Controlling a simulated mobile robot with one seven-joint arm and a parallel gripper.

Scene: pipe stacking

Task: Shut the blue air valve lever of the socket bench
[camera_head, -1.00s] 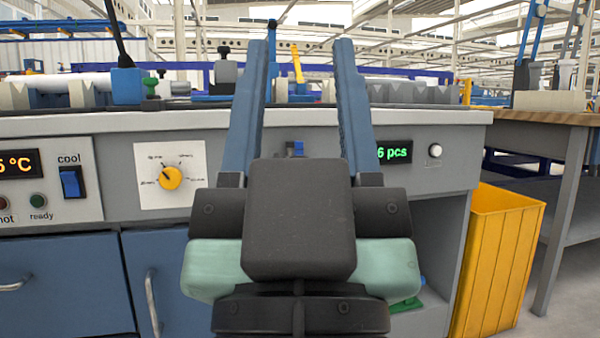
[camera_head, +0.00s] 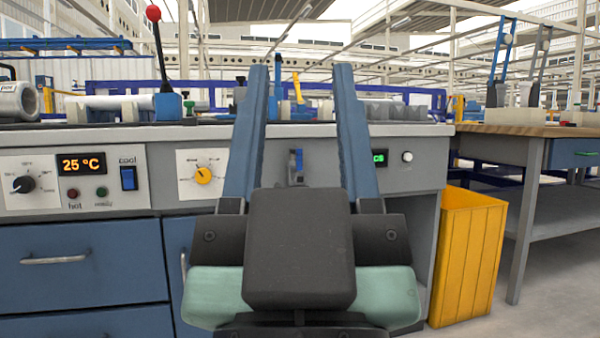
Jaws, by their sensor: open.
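The socket bench (camera_head: 425,170) stands ahead with a grey front panel. A small blue lever (camera_head: 296,160) shows on the panel, between my gripper's two fingers in the picture; I take it to be the air valve lever. It looks roughly upright, and its lower end is close above my gripper's dark body. My gripper (camera_head: 300,68) is open, with two long blue fingers spread apart and pointing up and away. Nothing is between the fingertips but background. I cannot tell the depth gap to the lever, and no contact shows.
Left of the lever are a yellow knob (camera_head: 203,175), a blue cool switch (camera_head: 128,178) and a 25 °C display (camera_head: 82,162). A red-tipped lever (camera_head: 153,14) rises from the bench top. A yellow bin (camera_head: 468,255) stands right of the bench, before a wooden-topped table (camera_head: 540,130).

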